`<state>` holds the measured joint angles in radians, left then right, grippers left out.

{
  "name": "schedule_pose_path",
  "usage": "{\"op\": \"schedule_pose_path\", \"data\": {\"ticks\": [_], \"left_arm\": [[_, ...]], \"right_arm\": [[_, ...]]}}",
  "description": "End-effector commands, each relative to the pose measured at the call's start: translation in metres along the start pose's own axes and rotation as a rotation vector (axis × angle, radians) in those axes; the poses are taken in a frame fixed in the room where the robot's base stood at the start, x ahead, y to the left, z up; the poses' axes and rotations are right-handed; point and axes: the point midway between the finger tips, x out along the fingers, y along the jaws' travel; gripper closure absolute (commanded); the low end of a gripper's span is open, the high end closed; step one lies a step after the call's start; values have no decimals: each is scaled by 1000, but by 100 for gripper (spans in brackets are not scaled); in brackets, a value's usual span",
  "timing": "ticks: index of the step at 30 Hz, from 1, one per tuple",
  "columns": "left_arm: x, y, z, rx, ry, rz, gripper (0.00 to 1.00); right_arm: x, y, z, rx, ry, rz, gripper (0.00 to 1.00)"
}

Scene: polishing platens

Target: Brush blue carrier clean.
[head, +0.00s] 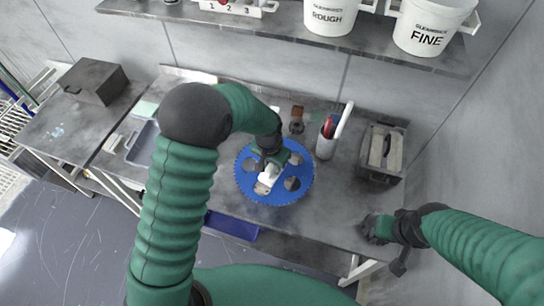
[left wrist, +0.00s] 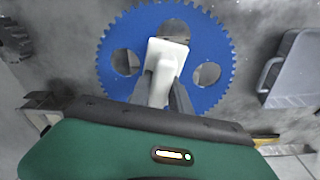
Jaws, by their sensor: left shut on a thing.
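The blue carrier (head: 274,198) is a toothed disc with several round holes, lying flat on the grey bench. It also shows in the left wrist view (left wrist: 214,48). My left gripper (head: 268,165) is above the carrier and shut on a white tool (left wrist: 166,60), which looks like a brush. The tool's wide head lies over the carrier's middle; I cannot tell whether it touches the surface. My right gripper (head: 380,229) is at the bench's front right, away from the carrier; its fingers are too dark to read.
A cup (head: 325,149) with upright tools stands right of the carrier, beyond it a grey box with a handle (head: 382,165). A shallow tray (head: 141,146) is at left. Buckets marked ROUGH (head: 330,17) and FINE (head: 430,25) stand on the shelf. A blue bin (head: 232,225) is at the front edge.

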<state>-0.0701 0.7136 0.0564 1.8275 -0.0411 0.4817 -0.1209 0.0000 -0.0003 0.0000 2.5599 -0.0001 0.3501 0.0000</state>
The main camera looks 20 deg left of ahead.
Motion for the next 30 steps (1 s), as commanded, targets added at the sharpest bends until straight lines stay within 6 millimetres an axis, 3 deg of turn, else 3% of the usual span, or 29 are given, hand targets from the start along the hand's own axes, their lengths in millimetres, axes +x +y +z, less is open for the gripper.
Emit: {"op": "schedule_pose_path", "data": {"ticks": [15, 30], "left_arm": [[-48, 0, -9, -1, 0, 0, 100], [-53, 0, -10, -2, 0, 0, 100]], "right_arm": [[-41, 0, -10, 0, 0, 0, 64], [-44, 0, -10, 0, 0, 0, 64]]}}
